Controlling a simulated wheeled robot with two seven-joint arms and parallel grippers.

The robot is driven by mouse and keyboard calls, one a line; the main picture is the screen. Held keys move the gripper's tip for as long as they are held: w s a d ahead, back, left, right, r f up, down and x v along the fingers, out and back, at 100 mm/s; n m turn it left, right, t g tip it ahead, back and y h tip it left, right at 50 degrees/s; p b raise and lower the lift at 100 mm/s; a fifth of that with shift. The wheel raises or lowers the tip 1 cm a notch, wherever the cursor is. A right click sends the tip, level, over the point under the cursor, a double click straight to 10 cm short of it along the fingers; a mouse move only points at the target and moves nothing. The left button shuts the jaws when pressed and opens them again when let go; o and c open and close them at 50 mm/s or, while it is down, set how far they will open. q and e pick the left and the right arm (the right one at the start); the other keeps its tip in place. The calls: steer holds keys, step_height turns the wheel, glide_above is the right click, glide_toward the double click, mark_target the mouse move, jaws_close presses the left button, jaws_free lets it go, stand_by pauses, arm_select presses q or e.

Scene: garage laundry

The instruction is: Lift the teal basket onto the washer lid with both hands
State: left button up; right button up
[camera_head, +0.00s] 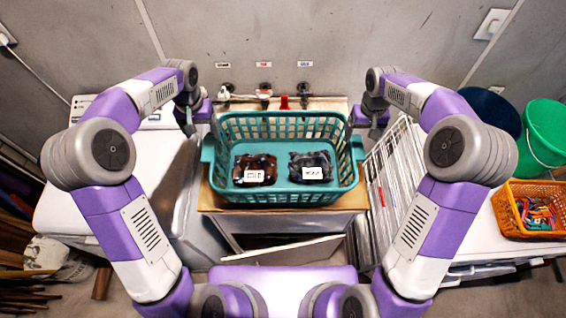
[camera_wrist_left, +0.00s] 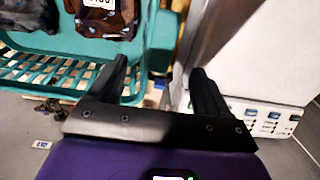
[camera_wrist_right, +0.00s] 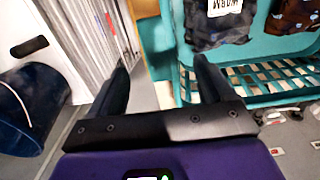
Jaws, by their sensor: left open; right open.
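The teal basket (camera_head: 290,201) stands upright in the middle of the head view, on a low stand with a brown top (camera_head: 232,207). Inside lie two dark cloth bundles with white labels, a brown one (camera_head: 247,164) and a dark grey one (camera_head: 310,160). The white washer lid (camera_head: 110,180) is left of the basket. My left gripper (camera_head: 193,118) is open at the basket's left end; the left wrist view shows its fingers (camera_wrist_left: 160,72) pointing toward the end wall. My right gripper (camera_head: 370,115) is open at the right end, fingers (camera_wrist_right: 162,72) beside the wall. I cannot tell whether either touches.
A white wire rack (camera_head: 395,170) stands close to the basket's right side. An orange basket (camera_head: 520,222), a green bucket (camera_head: 546,130) and a dark blue tub (camera_head: 490,108) are further right. Taps and pipes (camera_head: 264,92) run along the wall behind.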

mark_target(209, 146)
arm_select(q)
steer(key=shift+w+f, duration=0.1)
steer(key=shift+f, duration=0.25)
arm_select(e)
steer(key=shift+w+f, duration=0.1)
steer(key=shift+f, duration=0.2)
arm_select(q)
step_height(209, 146, down, 7)
steer(key=shift+r, duration=0.1)
arm_select(e)
step_height(209, 146, down, 7)
arm_select(q)
steer(key=shift+c, duration=0.3)
arm_select(e)
steer(key=shift+c, duration=0.5)
arm_select(q)
jaws_close()
arm_select(e)
steer(key=shift+r, duration=0.1)
steer(key=c, duration=1.4)
